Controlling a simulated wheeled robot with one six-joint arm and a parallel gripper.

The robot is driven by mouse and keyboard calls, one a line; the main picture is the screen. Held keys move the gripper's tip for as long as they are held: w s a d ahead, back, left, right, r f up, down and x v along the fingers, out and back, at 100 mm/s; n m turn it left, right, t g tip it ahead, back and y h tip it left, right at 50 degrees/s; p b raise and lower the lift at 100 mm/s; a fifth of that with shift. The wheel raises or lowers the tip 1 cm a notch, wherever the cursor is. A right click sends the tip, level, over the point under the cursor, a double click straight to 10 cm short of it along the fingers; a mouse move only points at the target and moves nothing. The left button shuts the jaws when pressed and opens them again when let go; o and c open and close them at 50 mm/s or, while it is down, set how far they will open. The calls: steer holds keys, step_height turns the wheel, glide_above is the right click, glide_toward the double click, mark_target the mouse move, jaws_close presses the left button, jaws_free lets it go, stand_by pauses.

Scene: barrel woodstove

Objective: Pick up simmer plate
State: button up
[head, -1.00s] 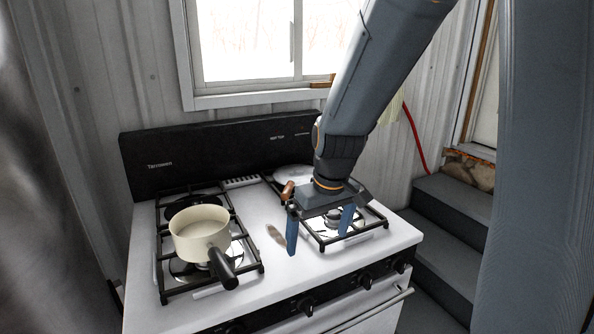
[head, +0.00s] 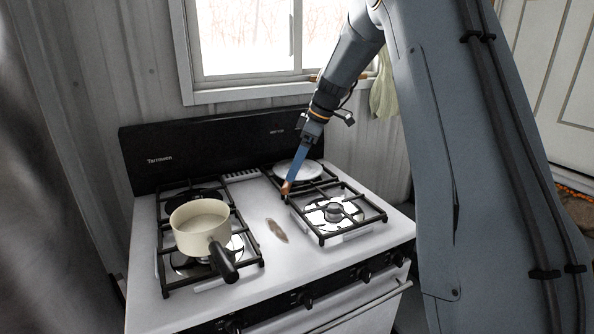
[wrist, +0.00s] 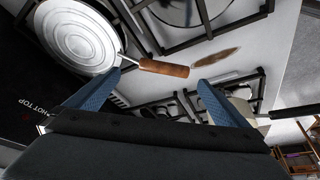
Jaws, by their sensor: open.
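The simmer plate (head: 297,170) is a round, ridged pale metal disc with a wooden handle, lying on the back right burner. In the wrist view its disc (wrist: 72,40) is at upper left and its wooden handle (wrist: 163,68) points right. My gripper (head: 290,182) is over the handle; one blue finger hides part of the plate in the head view. In the wrist view my gripper (wrist: 160,79) is open, with the handle showing between and just beyond the two fingertips. I cannot tell whether the fingers touch it.
A cream saucepan (head: 200,228) with a black handle stands on the front left burner. A flat brown oval piece (head: 277,230) lies on the white stovetop between the grates. The front right grate (head: 335,212) is empty. The black backguard (head: 215,150) rises behind.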

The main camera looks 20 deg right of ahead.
steer(key=p+x, duration=0.2)
steer(key=x, duration=0.2)
steer(key=shift+s+a, duration=0.15)
steer(key=shift+a+f, duration=0.2)
steer(key=shift+f, duration=0.55)
steer(key=c, duration=1.7)
